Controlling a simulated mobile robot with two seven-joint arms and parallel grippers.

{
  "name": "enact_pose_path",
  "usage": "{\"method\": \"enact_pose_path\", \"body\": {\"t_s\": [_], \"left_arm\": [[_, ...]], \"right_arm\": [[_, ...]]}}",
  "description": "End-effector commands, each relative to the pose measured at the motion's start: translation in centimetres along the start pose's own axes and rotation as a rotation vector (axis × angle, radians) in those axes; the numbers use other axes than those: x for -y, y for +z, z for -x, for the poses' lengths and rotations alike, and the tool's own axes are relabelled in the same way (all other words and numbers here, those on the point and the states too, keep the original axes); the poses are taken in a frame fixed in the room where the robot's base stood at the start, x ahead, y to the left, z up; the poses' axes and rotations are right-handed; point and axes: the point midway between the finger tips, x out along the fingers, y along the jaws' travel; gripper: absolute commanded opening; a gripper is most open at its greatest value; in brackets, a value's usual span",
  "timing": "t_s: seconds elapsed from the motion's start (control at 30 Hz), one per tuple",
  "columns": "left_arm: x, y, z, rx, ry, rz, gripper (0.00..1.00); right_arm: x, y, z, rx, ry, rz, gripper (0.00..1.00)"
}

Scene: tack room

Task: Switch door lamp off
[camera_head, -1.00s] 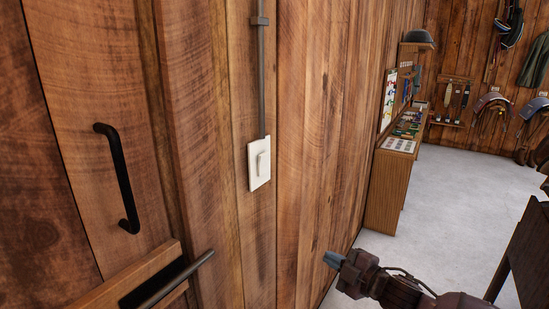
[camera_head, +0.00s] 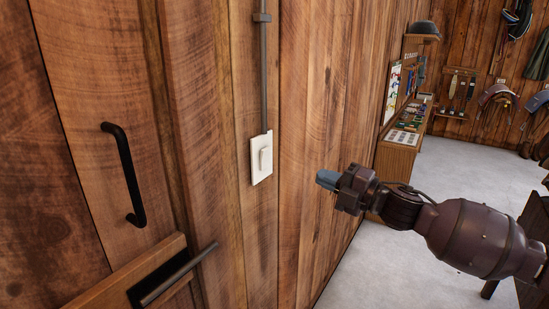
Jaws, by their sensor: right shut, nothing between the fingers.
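A white wall switch (camera_head: 261,158) with a rocker in its plate is mounted on the wooden wall, below a grey conduit (camera_head: 263,80). My right gripper (camera_head: 325,179) is shut and empty. Its fingertips point left towards the switch, slightly lower than it and apart from it in the picture. The lamp itself does not show. My left gripper does not show.
A black door handle (camera_head: 125,175) and a wooden ledge with a metal bar (camera_head: 178,275) are at the left. A wooden cabinet (camera_head: 393,165) with small items stands along the wall behind my right arm. Grey floor (camera_head: 460,165) is open at the right.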

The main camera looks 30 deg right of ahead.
Motion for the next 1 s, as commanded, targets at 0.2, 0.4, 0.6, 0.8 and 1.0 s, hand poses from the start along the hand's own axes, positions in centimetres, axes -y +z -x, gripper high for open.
{"method": "enact_pose_path", "body": {"t_s": [0.2, 0.4, 0.6, 0.8, 1.0], "left_arm": [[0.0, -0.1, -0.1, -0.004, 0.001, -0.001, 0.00], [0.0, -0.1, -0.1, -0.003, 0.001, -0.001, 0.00], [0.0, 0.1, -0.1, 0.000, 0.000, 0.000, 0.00], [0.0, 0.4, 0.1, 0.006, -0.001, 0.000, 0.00], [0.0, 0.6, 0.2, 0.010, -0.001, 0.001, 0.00]], "right_arm": [[-0.1, 0.0, -1.9, -0.002, 0.002, 0.002, 0.00], [-0.1, 0.0, -4.0, -0.002, 0.003, 0.001, 0.00], [-0.1, 0.0, -6.2, -0.001, 0.002, 0.000, 0.00], [-0.1, 0.0, -8.3, 0.000, 0.002, 0.000, 0.00], [-0.1, 0.0, -10.4, -0.001, 0.003, -0.001, 0.00]]}}
